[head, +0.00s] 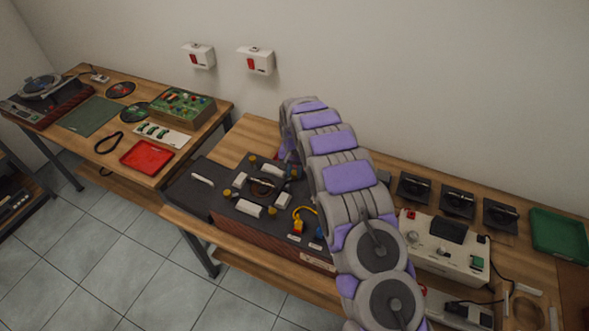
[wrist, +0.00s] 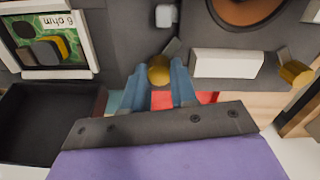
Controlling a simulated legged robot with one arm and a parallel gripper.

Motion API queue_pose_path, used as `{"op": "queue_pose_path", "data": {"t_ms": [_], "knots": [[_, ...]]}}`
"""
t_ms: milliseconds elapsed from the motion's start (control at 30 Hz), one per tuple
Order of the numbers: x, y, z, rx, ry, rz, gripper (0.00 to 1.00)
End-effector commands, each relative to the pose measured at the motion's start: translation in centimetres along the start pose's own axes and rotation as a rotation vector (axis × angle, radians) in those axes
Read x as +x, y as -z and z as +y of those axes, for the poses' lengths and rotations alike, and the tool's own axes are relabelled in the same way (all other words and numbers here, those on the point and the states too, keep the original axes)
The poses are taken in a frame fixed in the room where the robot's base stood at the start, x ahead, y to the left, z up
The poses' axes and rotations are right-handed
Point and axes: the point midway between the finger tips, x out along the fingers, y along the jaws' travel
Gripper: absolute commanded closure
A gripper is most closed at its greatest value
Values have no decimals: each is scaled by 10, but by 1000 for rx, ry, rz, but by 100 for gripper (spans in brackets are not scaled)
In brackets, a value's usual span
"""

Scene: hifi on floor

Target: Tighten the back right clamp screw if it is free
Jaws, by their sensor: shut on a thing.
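In the wrist view, my gripper (wrist: 161,80) has its two blue fingers closed around a brass-coloured clamp screw knob (wrist: 159,69). A dark metal tab shows just beyond the knob. I cannot tell from this view alone whether it is the back right screw. A second brass knob (wrist: 295,72) stands to the right, clear of the fingers. In the head view, the dark-topped unit (head: 224,212) carries several brass knobs, such as one at its left (head: 227,193). My arm reaches over its back right part and hides the fingertips there.
A white block (wrist: 227,63) lies close right of the fingers, and an orange-brown round part (wrist: 245,10) lies beyond. A white instrument box (head: 445,250) stands right of my arm.

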Motion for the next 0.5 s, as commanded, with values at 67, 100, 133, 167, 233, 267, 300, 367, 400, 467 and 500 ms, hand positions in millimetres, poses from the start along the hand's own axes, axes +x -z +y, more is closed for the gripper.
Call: {"op": "queue_pose_path", "data": {"t_ms": [67, 100, 133, 167, 233, 267, 300, 367, 400, 467, 500], "knots": [[-2, 0, -2, 48, 2, 3, 100], [-2, 0, -2, 72, 2, 3, 100], [-2, 0, -2, 89, 3, 3, 100], [-2, 0, -2, 105, 3, 3, 100], [-2, 0, -1, 136, 3, 3, 100], [-2, 0, -1, 148, 3, 2, 100], [-2, 0, -1, 162, 3, 2, 100], [-2, 0, -1, 180, 3, 2, 100], [-2, 0, -1, 189, 3, 2, 100], [-2, 0, -1, 199, 3, 2, 100], [-2, 0, -1, 205, 3, 2, 100]]}}
